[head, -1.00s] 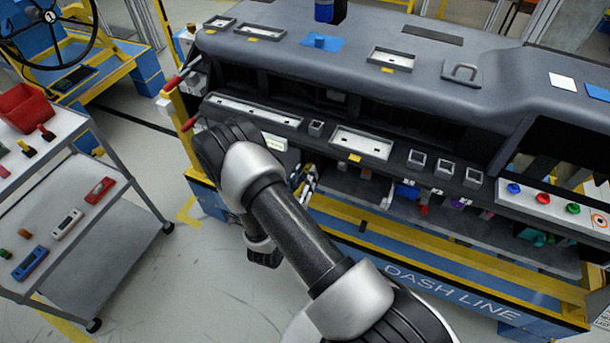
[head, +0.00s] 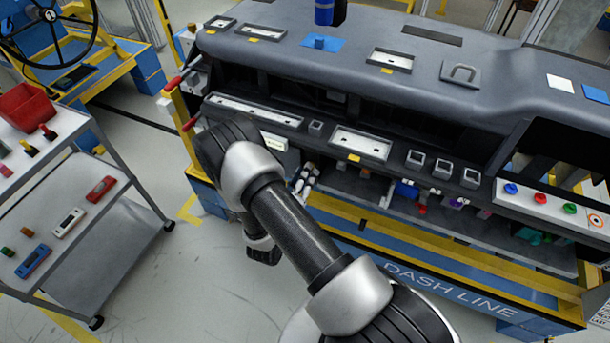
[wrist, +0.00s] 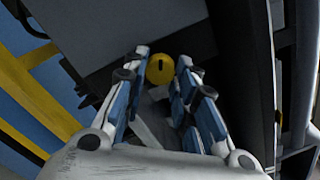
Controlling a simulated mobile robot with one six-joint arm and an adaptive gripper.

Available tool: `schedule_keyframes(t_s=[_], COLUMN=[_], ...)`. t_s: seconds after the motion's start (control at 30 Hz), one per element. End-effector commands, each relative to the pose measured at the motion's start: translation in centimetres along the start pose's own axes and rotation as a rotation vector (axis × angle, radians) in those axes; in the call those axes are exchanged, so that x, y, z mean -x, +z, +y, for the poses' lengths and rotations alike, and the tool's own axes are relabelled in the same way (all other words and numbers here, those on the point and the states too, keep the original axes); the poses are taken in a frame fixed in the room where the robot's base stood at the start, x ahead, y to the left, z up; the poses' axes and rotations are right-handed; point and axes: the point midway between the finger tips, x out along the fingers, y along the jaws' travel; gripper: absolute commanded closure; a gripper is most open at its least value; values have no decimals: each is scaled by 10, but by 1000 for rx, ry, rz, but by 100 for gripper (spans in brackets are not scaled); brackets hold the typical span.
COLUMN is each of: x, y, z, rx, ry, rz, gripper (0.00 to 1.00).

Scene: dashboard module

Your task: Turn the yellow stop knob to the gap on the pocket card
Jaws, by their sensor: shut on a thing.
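The yellow stop knob (wrist: 160,69) shows in the wrist view as a round disc with a dark slot mark, roughly upright in the picture. My gripper (wrist: 163,58) is shut on the knob, one blue-and-white finger on each side. In the head view my gripper (head: 304,180) is at the left end of the dashboard's lower front, and the knob cannot be made out there. A small pale card (head: 274,141) sits on the dashboard front just above my gripper, partly beside my arm. Its print is too small to read, and I cannot tell whether it is the pocket card.
The grey dashboard module (head: 330,52) rests on a blue and yellow frame (head: 365,238). A lower shelf (head: 470,233) with several coloured parts extends to the right. A grey trolley (head: 110,240) with tools stands at the left, with open floor between it and the frame.

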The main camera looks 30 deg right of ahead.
Motion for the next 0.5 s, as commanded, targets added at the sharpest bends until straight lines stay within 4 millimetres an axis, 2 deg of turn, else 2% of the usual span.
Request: schedule_keyframes(t_s=[0.4,0.43,0.5], x=[0,0,0], y=[-1,-1,-1], z=[0,0,0], rx=[8,7,7], ry=[0,0,0], rz=[1,1,1], gripper=[98,73,68])
